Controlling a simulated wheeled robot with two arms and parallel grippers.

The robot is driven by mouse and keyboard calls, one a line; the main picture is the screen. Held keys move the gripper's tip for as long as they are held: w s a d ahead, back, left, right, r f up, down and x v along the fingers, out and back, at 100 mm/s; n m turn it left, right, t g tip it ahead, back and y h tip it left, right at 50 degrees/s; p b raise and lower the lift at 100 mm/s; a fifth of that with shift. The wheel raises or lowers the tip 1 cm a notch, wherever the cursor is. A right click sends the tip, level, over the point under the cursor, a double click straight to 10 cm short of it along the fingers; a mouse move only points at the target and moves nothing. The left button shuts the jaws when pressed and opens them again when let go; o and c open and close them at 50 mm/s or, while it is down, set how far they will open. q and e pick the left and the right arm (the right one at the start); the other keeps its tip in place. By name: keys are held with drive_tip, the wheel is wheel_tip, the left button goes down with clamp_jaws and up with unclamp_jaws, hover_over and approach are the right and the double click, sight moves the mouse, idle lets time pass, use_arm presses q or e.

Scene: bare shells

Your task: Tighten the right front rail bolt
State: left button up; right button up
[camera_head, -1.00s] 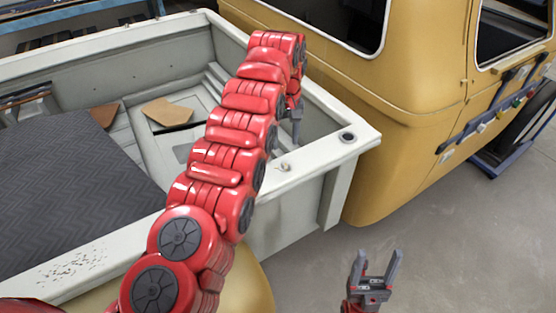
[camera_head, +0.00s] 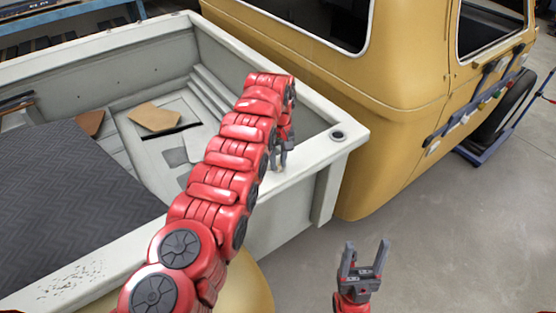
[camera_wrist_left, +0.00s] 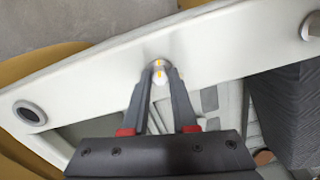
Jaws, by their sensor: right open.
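The bolt (camera_wrist_left: 159,74), with a pale head and yellow marks, stands on the light grey top of the bed rail (camera_wrist_left: 105,82). In the left wrist view it lies between the fingertips of my left gripper (camera_wrist_left: 161,80). I cannot tell whether the fingers touch it. My right gripper (camera_head: 364,254) is open and empty, raised over the floor to the right of the truck bed.
A round hole (camera_head: 338,135) sits in the rail corner to the right. The yellow cab (camera_head: 390,110) stands close behind it. A dark ribbed mat (camera_head: 70,200) and a brown piece of board (camera_head: 155,117) lie in the bed.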

use_arm(q)
clamp_jaws()
